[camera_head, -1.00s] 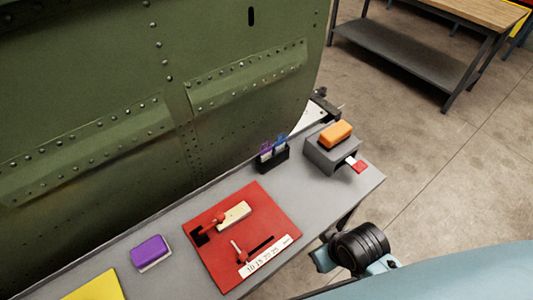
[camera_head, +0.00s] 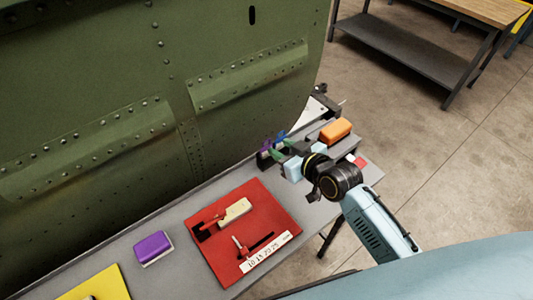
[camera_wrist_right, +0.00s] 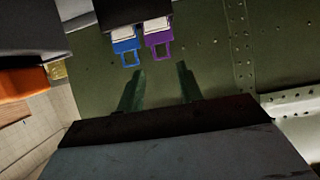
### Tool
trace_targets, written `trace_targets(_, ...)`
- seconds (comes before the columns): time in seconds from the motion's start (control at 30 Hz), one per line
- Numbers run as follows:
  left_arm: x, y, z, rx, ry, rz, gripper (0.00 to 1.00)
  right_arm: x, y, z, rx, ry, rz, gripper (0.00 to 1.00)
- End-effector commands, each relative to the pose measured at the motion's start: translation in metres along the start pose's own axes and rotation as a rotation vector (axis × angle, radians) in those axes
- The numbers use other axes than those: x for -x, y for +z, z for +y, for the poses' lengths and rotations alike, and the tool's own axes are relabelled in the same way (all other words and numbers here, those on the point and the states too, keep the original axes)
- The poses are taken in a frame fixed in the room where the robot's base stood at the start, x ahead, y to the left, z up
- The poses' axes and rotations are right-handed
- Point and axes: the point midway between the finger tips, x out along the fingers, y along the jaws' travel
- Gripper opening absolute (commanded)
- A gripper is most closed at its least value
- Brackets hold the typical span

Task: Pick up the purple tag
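The purple tag (camera_head: 266,144) stands in a small black holder (camera_head: 263,160) at the back edge of the grey bench, beside a blue tag (camera_head: 281,135). In the right wrist view the purple tag (camera_wrist_right: 158,40) and the blue tag (camera_wrist_right: 124,43) hang side by side at the top, each with a loop end. My right gripper (camera_head: 278,149) is at the holder, partly covering it. In the wrist view its two fingers (camera_wrist_right: 160,84) are apart with nothing between them, and the purple tag is just beyond their tips. My left gripper is not in view.
A grey box with an orange block (camera_head: 335,131) stands right of my right gripper. A red board (camera_head: 272,210), a purple block (camera_head: 152,247) and a yellow pad (camera_head: 103,285) lie along the bench (camera_head: 190,222). The green fuselage panel (camera_head: 120,80) rises behind it.

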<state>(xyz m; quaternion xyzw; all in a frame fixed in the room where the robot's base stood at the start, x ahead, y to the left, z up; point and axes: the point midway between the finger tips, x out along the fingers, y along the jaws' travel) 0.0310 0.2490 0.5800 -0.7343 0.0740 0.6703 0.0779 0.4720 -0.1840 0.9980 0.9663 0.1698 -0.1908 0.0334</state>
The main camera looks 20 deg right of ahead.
Motion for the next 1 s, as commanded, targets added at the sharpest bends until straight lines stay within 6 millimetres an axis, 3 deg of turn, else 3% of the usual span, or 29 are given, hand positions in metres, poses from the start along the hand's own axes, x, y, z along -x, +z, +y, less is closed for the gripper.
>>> trace_targets(0.13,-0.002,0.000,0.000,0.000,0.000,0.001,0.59,-0.026,0.000,0.000,-0.002,0.000,-0.001,0.36)
trace_targets(0.43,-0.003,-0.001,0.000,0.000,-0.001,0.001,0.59,-0.046,0.000,-0.002,0.000,-0.001,-0.001,0.36)
trace_targets(0.7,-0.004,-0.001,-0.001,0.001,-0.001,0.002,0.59,-0.081,0.002,-0.004,0.001,0.000,-0.002,0.36)
trace_targets(1.0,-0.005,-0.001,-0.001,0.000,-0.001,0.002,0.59,-0.092,0.002,-0.004,0.000,0.000,-0.002,0.36)
